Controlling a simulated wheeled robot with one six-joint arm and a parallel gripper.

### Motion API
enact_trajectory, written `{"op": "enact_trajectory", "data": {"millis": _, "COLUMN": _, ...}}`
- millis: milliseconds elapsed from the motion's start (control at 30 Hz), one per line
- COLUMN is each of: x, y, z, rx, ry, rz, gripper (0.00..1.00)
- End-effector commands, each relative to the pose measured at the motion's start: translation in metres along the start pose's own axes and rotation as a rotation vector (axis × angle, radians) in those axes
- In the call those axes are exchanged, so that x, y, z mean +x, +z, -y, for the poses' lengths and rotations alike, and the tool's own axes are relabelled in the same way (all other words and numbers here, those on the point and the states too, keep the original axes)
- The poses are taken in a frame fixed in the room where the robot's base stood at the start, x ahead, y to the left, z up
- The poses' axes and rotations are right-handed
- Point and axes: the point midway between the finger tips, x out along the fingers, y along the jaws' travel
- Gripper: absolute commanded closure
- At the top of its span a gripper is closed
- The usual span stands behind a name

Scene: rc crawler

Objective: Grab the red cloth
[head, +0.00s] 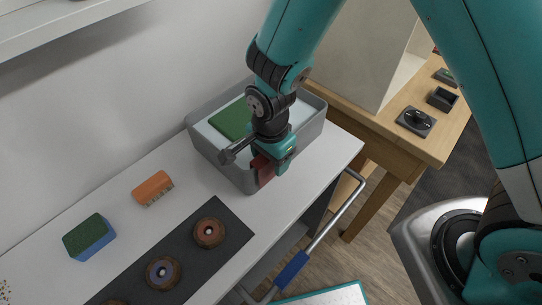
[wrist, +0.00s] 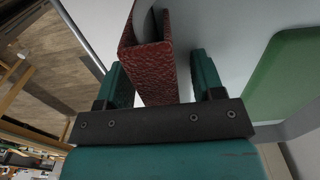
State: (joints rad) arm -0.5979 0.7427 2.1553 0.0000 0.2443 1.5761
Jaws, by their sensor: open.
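The red cloth (head: 264,170) is draped over the front rim of a grey bin (head: 213,151) in the head view. In the wrist view the cloth (wrist: 155,72) is folded over the rim, with its textured red face toward the camera. My gripper (head: 272,163) is at the bin's front wall, and its teal jaws partly hide the cloth in the head view. In the wrist view my gripper (wrist: 161,82) is open, with one finger on each side of the cloth and a gap visible beside it.
A green flat item (head: 231,119) lies in the bin. On the white cart top are an orange brush (head: 152,188), a green-and-blue sponge (head: 89,237) and a dark mat (head: 232,225) with round brown pieces. A cart handle (head: 326,230) runs along the right. A wooden table (head: 385,141) stands beyond.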

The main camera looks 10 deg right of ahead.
Motion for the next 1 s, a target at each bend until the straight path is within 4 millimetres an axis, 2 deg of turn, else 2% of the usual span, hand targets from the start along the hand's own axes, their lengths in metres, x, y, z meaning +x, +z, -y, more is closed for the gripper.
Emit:
{"op": "enact_trajectory", "data": {"millis": 100, "x": 0.006, "y": 0.0, "z": 0.0, "rx": 0.0, "ry": 0.0, "rz": 0.0, "gripper": 0.38}}
{"op": "enact_trajectory", "data": {"millis": 300, "x": 0.007, "y": 0.0, "z": 0.0, "rx": 0.0, "ry": -0.001, "rz": 0.0, "gripper": 0.38}}
{"op": "enact_trajectory", "data": {"millis": 533, "x": 0.007, "y": 0.0, "z": 0.0, "rx": 0.0, "ry": -0.001, "rz": 0.0, "gripper": 0.91}}
{"op": "enact_trajectory", "data": {"millis": 833, "x": 0.006, "y": 0.0, "z": 0.0, "rx": 0.0, "ry": -0.001, "rz": 0.0, "gripper": 0.92}}
{"op": "enact_trajectory", "data": {"millis": 1000, "x": -0.003, "y": 0.0, "z": 0.001, "rx": 0.0, "ry": -0.004, "rz": 0.0, "gripper": 0.92}}
